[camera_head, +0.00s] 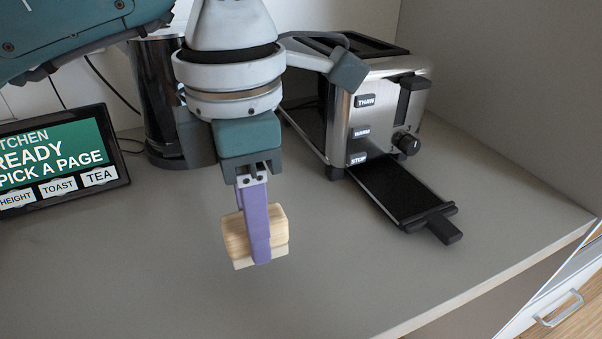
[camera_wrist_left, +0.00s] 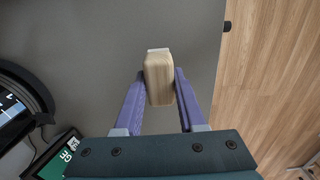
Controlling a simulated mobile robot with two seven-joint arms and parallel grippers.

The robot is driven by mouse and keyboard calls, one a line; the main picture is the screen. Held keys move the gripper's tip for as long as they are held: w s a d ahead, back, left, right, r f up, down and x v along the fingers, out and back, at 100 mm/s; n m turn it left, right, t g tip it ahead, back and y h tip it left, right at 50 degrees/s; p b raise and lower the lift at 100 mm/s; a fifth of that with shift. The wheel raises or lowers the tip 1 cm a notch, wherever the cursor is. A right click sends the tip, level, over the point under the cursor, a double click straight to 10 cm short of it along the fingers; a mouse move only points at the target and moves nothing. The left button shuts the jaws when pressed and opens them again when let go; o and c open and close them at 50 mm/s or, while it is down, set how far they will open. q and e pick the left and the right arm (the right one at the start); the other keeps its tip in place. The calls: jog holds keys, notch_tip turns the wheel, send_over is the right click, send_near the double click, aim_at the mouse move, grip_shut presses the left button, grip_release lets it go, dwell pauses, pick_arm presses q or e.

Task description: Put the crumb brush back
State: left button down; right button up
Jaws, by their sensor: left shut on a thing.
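The crumb brush is a light wooden block with a pale cream underside (camera_head: 236,236). My left gripper (camera_head: 262,250) is shut on it, with purple fingers on both sides of the wood. The brush also shows between the fingers in the left wrist view (camera_wrist_left: 159,82). It is over the grey counter in front of the toaster; I cannot tell whether it touches the counter. My right gripper is in neither view.
A steel toaster (camera_head: 345,120) stands behind to the right, its black crumb tray (camera_head: 400,190) pulled out at the front. A tablet screen (camera_head: 60,160) and a dark kettle (camera_head: 155,100) stand left. The counter's front (camera_head: 340,275) is clear. A drawer handle (camera_head: 560,308) shows right.

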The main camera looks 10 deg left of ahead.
pick_arm(q)
jog(key=shift+f+b, duration=0.3)
jog(key=shift+f, duration=1.95)
jog(key=shift+f, duration=0.1)
jog(key=c, duration=0.5)
grip_release()
